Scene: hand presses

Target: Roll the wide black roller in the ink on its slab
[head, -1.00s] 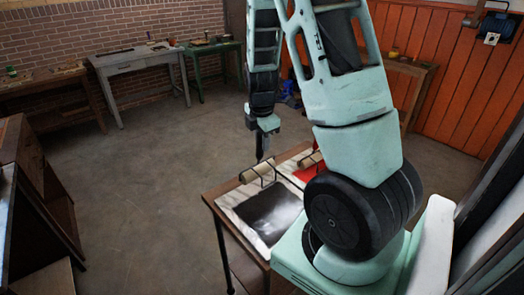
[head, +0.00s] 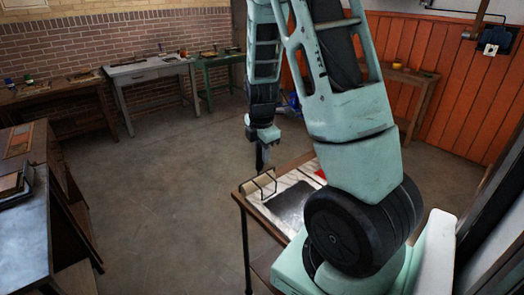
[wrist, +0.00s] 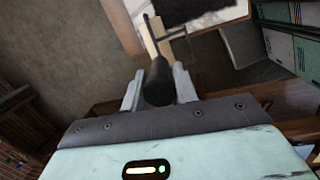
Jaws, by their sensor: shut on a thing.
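My gripper (head: 261,167) is shut on the dark handle (wrist: 158,82) of a roller, which stands between the fingers in the wrist view. The roller (head: 256,185) has a pale tan cylinder and a thin black wire frame; it is not black. It is at the back left part of the small table's top, left of the ink. Whether it touches the surface I cannot tell. The slab's dark ink patch (head: 289,204) lies on a pale marbled surface; part of it also shows at the top of the wrist view (wrist: 182,10). My arm hides the table's right part.
A red patch (head: 320,174) shows beside my arm on the same small table (head: 238,195). A dark bench (head: 25,225) with flat items stands at the left. A grey desk (head: 152,70) and other worktables line the far walls. The floor between is open.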

